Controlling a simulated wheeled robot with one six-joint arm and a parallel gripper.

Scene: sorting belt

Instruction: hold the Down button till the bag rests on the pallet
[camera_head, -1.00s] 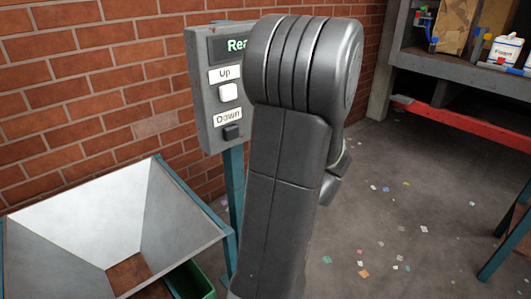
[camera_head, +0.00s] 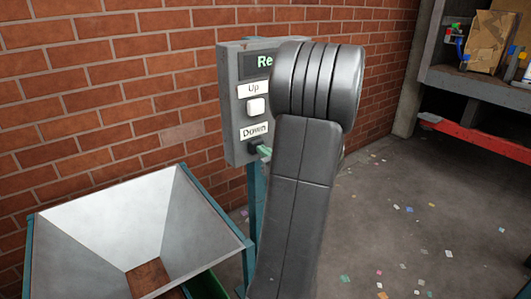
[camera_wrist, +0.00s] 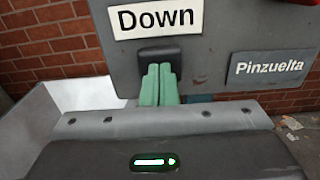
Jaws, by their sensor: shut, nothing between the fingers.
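The grey control box (camera_head: 234,110) stands on a teal post in front of the brick wall. It has a white Up button (camera_head: 256,106) and, below it, a dark Down button (camera_wrist: 160,56) under the "Down" label. My gripper (camera_wrist: 160,72) is shut and empty, with its green fingertips side by side at the Down button, seeming to touch it. How far the button is pressed I cannot tell. In the head view the gripper's green tip (camera_head: 264,150) shows just below the Down label, and my arm hides the rest. No bag or pallet is visible.
A white-lined hopper (camera_head: 95,230) with a teal frame stands at the left, with a green bin (camera_head: 207,287) beside it. A shelf with a red rail (camera_head: 475,135) is at the right. The floor between has scattered paper bits.

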